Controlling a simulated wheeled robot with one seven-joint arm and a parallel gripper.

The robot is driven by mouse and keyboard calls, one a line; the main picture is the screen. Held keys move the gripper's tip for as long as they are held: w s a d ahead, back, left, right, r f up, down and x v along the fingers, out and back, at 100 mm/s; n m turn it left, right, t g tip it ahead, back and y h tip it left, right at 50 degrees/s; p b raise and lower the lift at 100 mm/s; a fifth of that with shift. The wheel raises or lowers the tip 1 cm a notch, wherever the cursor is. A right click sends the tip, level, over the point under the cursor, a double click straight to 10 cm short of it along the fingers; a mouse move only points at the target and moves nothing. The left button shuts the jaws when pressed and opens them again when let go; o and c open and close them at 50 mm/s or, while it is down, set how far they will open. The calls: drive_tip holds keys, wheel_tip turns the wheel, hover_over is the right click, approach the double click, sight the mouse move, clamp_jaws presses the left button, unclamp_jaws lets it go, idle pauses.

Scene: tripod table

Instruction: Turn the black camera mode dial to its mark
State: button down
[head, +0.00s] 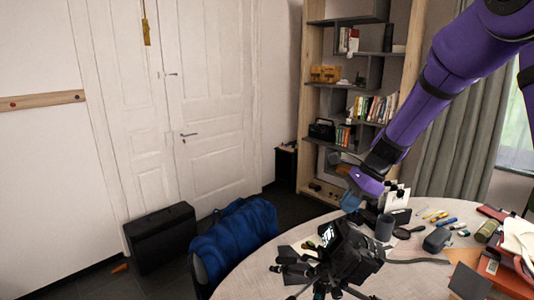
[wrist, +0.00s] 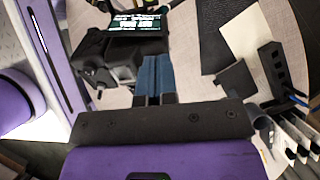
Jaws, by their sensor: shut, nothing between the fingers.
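The black camera (head: 352,262) stands on the round table, on a small tripod (head: 318,287). Its lit screen (head: 327,235) faces up and left. In the wrist view the camera body (wrist: 117,60) is at the upper left, with the lit screen (wrist: 135,23) at the top. I cannot clearly make out the mode dial or its mark. My gripper (head: 349,203) is above the camera, pointing down. In the wrist view its blue fingers (wrist: 153,75) are together and empty, beside the camera body and overlapping its edge in the picture. Whether they touch it is unclear.
The round table (head: 235,287) holds a dark cup (head: 384,227), pens (head: 436,214), a dark case (head: 437,239) and papers with books (head: 519,240) to the right. A chair with a blue jacket (head: 236,240) stands at left. A bookshelf (head: 305,110) is behind.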

sight(340, 224)
drive_tip(key=x, duration=0.2)
drive_tip(key=shift+a+f, duration=0.1)
drive_tip(key=shift+f, duration=0.15)
drive_tip(key=shift+s+a+f, duration=0.15)
drive_tip(key=shift+s+f, duration=0.05)
drive_tip(key=shift+f, duration=0.15)
drive_tip(key=shift+s+f, duration=0.1)
drive_tip(key=shift+f, duration=0.05)
drive_tip(key=shift+s, duration=0.5)
idle(0.8)
drive_tip(key=shift+a, duration=0.3)
drive_tip(key=shift+r, duration=0.2)
drive_tip(key=v, duration=0.6)
drive_tip(key=shift+w+r, duration=0.15)
drive_tip(key=shift+w, duration=0.1)
drive_tip(key=shift+d+r, duration=0.1)
